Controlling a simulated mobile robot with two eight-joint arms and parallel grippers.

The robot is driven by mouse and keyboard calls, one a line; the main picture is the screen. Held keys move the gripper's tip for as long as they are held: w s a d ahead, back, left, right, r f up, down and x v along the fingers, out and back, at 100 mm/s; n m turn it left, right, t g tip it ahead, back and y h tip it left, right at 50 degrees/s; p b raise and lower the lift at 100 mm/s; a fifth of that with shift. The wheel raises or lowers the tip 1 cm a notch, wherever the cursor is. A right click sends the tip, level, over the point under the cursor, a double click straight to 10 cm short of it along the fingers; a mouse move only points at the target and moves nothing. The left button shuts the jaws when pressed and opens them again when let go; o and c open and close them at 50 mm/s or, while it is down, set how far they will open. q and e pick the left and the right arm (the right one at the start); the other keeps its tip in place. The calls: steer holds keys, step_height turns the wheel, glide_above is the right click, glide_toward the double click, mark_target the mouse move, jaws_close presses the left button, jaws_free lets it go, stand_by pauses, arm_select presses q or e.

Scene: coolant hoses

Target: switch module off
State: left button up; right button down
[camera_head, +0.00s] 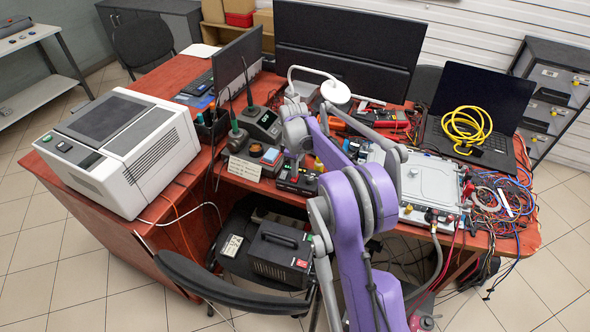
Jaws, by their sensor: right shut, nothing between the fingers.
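My right arm, purple and grey, rises from the bottom and reaches over the desk. My right gripper (294,168) is small in this view, shut and empty, pointing down at the front of the desk. Just below it is a small black box with red parts on top (297,182); I cannot tell whether they touch. A light grey flat box (410,178) with connectors and cables on its front and right sides lies right of the arm, partly covered by it. No label shows which is the module, and switch positions are too small to read. My left gripper is out of view.
A red-brown desk (55,177) carries a large white machine (122,150) at left, a soldering station (264,124), monitors (350,45), and a laptop (482,100) with a coiled yellow cable (466,126). Loose wires crowd the right end. A black chair (235,286) stands in front.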

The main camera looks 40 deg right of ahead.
mark_target(294, 180)
steer(key=shift+s+a+f, duration=0.3)
steer(key=shift+a+f, duration=0.15)
steer(key=shift+a, duration=0.15)
step_height(294, 180, up, 12)
steer(key=shift+d+f+p, duration=0.15)
steer(key=shift+d+p, duration=0.25)
steer(key=shift+w, duration=0.1)
steer(key=r, duration=0.2)
steer(key=s+a+r, duration=0.1)
steer(key=shift+r+h, duration=0.2)
steer(key=shift+h, duration=0.2)
steer(key=shift+f, duration=0.1)
steer(key=f, duration=0.4)
steer(key=d+f, duration=0.1)
steer(key=f, duration=0.8)
steer(key=shift+w+d+f, duration=0.2)
steer(key=shift+w+f, duration=0.2)
steer(key=shift+f, duration=0.1)
